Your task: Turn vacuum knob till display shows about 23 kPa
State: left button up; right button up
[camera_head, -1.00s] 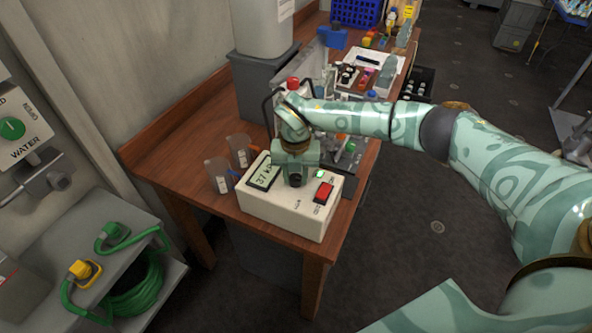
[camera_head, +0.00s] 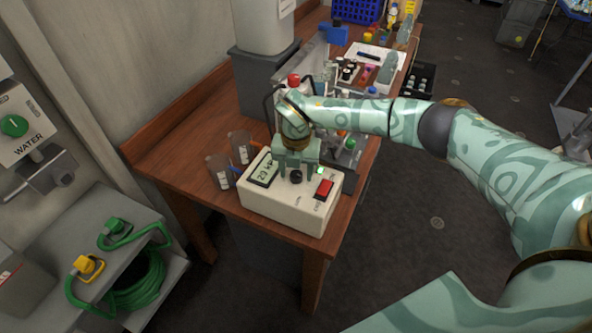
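The white vacuum box (camera_head: 290,205) sits on the wooden bench. Its display (camera_head: 263,171) is partly covered at its right edge and appears to read 29 kPa. The dark round knob (camera_head: 296,177) is on the box top, right of the display. A red switch (camera_head: 324,188) is right of the knob. My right gripper (camera_head: 298,168) is over the knob, pointing down at it. Its fingers look spread to either side, with the knob showing between them. Whether a finger touches the knob is hard to tell. My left gripper is not in view.
Two clear beakers (camera_head: 221,171) stand left of the box. A grey bin (camera_head: 264,92), bottles and a blue crate (camera_head: 357,11) are behind on the bench (camera_head: 190,140). A shelf with a green hose (camera_head: 140,283) is at lower left. Open floor lies right of the bench.

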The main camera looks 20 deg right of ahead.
aim_at(296, 173)
notch_tip(296, 173, up, 16)
jog(key=shift+r+p, duration=0.15)
jog(key=shift+p, duration=0.3)
dwell(0.4)
